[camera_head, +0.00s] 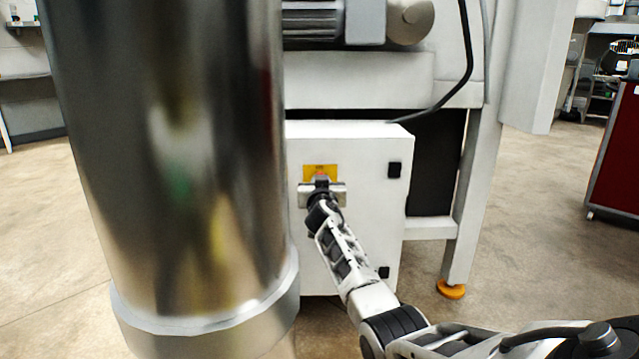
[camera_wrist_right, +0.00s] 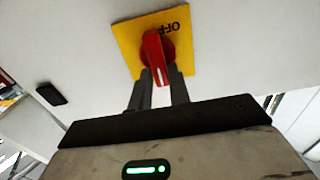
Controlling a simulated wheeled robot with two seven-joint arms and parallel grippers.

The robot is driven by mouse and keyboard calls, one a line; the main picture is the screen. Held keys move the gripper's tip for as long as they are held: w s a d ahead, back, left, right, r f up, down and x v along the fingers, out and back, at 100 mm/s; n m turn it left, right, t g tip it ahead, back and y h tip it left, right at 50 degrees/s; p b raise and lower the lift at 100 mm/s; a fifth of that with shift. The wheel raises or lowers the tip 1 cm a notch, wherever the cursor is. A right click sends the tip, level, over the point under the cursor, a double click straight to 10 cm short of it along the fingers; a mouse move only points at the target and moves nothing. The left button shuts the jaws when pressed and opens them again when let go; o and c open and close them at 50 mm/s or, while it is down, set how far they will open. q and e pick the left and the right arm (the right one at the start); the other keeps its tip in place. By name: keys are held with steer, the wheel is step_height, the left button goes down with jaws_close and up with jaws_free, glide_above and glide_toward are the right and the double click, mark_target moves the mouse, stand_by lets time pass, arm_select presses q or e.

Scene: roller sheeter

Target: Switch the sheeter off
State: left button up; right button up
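The sheeter's white control box (camera_head: 370,235) stands in the middle of the head view. A yellow plate (camera_head: 309,173) is on its front face. In the right wrist view the yellow plate (camera_wrist_right: 127,38) carries a red rotary knob (camera_wrist_right: 156,50). The word OFF shows upside down near the plate's upper edge, and the knob's white mark points down toward my gripper. My right gripper (camera_wrist_right: 160,84) has its two dark fingers on either side of the knob's handle and appears closed on it. It also shows in the head view (camera_head: 321,183), hiding most of the knob. My left gripper is not in view.
A large shiny metal cylinder (camera_head: 175,170) blocks the left-centre of the head view, close to the camera; I cannot tell what it belongs to. A black cable (camera_head: 467,50) hangs at the sheeter's upper right. A red cabinet (camera_head: 617,160) stands far right. Floor between is clear.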

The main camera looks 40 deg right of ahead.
jaws_close()
steer(key=shift+w+a+f+n, duration=0.2)
steer(key=shift+f+n, duration=0.05)
steer(key=shift+n, duration=2.75)
steer(key=shift+w+a+f+n, duration=0.2)
steer(key=shift+f+n, duration=0.1)
steer(key=shift+n, duration=2.7)
steer(key=shift+w+a+f+n, duration=0.15)
steer(key=shift+a+f+n, duration=0.1)
steer(key=shift+n, duration=2.75)
steer(key=o, duration=0.6)
jaws_free()
steer(key=shift+c, duration=0.2)
